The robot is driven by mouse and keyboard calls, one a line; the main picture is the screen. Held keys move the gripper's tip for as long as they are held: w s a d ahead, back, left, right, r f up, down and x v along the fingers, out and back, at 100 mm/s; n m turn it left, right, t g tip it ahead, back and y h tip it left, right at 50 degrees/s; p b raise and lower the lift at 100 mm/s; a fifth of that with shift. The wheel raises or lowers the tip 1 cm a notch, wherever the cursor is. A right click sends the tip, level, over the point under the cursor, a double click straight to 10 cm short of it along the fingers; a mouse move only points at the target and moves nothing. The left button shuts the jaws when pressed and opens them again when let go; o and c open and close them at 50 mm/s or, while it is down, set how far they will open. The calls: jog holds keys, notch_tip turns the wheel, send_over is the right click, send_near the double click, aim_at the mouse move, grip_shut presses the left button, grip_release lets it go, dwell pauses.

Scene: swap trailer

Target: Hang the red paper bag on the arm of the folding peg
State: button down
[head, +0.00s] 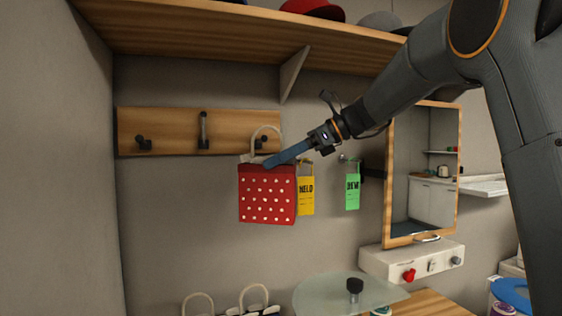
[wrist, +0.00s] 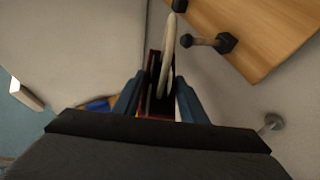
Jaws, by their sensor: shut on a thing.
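The red paper bag (head: 267,195) with white dots hangs upright from my gripper (head: 268,163), below the right end of the wooden peg board (head: 172,131). My gripper is shut on its upper edge; in the wrist view the fingers (wrist: 158,100) flank the dark bag opening. Its pale handle (wrist: 168,50) stands up as a loop. In the head view the loop frames the right dark peg (head: 262,142). In the wrist view that peg (wrist: 208,42) lies just right of the handle; I cannot tell whether they touch. The middle peg (head: 203,130) stands upright against the board, apparently folded.
A yellow tag (head: 306,196) and a green tag (head: 352,192) hang right of the bag. A shelf with hats (head: 312,10) runs above. A mirror (head: 422,172) and a round glass top (head: 345,293) are at the right. Wall below the left board is clear.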

jog(key=w+a+f, duration=0.2)
jog(key=w, duration=0.5)
jog(key=shift+w+a+p, duration=0.15)
jog(key=shift+w+p, duration=0.15)
jog(key=shift+p, duration=0.1)
dwell(0.6)
jog(key=shift+f, duration=0.25)
dwell(0.5)
